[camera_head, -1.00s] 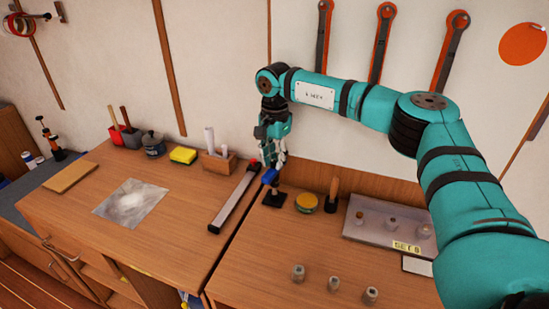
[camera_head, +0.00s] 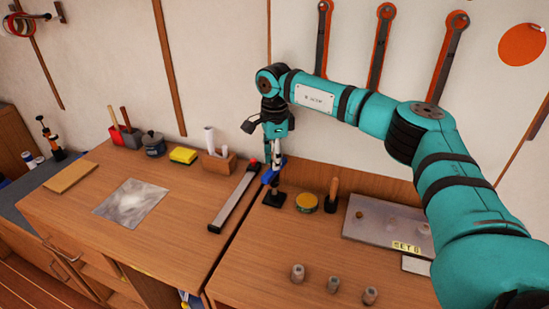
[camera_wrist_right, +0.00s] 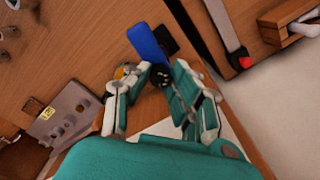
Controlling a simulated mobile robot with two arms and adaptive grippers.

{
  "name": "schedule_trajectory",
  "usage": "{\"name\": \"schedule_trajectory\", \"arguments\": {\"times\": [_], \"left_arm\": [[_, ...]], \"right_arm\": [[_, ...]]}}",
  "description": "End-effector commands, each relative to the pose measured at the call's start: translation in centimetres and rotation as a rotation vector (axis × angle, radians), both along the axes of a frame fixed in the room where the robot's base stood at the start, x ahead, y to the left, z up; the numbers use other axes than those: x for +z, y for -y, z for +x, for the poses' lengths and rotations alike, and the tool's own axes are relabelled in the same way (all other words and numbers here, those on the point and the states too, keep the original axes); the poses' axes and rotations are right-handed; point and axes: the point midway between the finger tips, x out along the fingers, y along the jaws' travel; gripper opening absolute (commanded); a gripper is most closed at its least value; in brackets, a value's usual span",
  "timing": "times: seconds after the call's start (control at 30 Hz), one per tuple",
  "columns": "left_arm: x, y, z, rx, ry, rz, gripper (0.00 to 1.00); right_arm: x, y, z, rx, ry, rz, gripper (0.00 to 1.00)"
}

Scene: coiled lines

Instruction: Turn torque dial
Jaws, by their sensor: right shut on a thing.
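The torque dial tool stands near the back of the right bench, on a black base (camera_head: 274,199). It has a blue handle (camera_head: 271,174) near its top, which also shows in the right wrist view (camera_wrist_right: 147,46). In the wrist view a dark round knob (camera_wrist_right: 160,76) with pale marks sits between my right gripper's fingertips. My right gripper (camera_head: 276,157) points down onto the top of the tool, and its fingers (camera_wrist_right: 160,70) are shut on the knob. The fingers partly cover the knob. My left gripper is in neither view.
Close right of the stand are a yellow-topped tin (camera_head: 306,203) and a wooden-handled tool (camera_head: 332,194). A grey tray (camera_head: 365,232) lies farther right. A long grey bar with a red end (camera_head: 234,202) lies left. Small cylinders (camera_head: 333,285) stand in front.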

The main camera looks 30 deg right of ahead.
Motion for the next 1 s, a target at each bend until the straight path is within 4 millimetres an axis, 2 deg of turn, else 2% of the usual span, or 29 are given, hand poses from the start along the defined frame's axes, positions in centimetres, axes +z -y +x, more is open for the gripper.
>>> {"name": "schedule_trajectory", "arguments": {"times": [0.4,0.97,1.0], "left_arm": [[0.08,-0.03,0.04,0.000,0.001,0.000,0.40],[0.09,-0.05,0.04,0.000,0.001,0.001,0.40],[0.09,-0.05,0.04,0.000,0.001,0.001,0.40]], "right_arm": [[0.10,-0.03,0.07,-0.207,0.002,0.000,0.00],[0.12,-0.04,0.09,-0.239,0.003,0.001,0.00],[0.12,-0.04,0.08,-0.238,0.003,0.001,0.22]]}}
